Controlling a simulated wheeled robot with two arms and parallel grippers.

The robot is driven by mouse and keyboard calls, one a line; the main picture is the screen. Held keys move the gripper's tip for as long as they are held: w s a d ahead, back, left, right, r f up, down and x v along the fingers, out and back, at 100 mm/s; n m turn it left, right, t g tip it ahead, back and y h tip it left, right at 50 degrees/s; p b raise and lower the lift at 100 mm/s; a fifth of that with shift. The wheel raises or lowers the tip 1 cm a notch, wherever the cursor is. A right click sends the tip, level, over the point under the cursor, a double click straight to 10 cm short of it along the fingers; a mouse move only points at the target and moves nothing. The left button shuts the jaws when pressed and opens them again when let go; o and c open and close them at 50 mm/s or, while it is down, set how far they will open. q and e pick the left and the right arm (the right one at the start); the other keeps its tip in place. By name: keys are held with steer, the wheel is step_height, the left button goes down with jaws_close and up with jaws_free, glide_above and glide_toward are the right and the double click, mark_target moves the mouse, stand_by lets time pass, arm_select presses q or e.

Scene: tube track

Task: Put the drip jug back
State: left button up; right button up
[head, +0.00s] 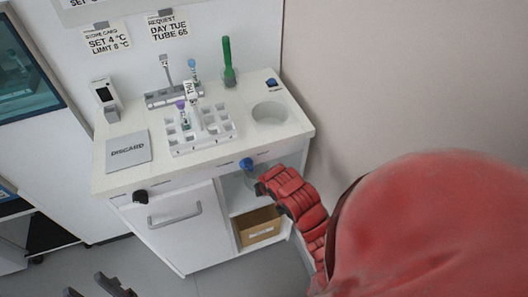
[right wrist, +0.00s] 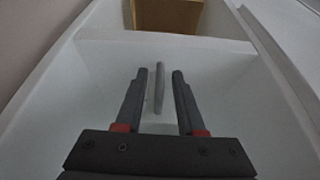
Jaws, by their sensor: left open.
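A pale, see-through vessel (head: 251,179), which looks like the drip jug, stands in the upper open bay under the counter in the head view. A blue cap or knob (head: 247,164) shows just above it. My right arm reaches to this bay and its gripper is hidden in the head view. In the right wrist view my right gripper (right wrist: 158,82) has its fingers apart, with gaps on both sides of a thin grey upright strip (right wrist: 159,88), possibly the jug's handle. My left gripper (head: 100,288) is open and empty at the lower left, away from the bench.
The white counter holds a discard pad (head: 128,149), a tube rack (head: 203,133), a round basin (head: 270,113) and a green-topped tube (head: 228,62). A closed cabinet door (head: 177,228) is left of the bays.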

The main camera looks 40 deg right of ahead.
steer(key=p+v, duration=0.4)
steer(key=v, duration=0.8)
steer(key=shift+r, duration=0.15)
stand_by(0.4)
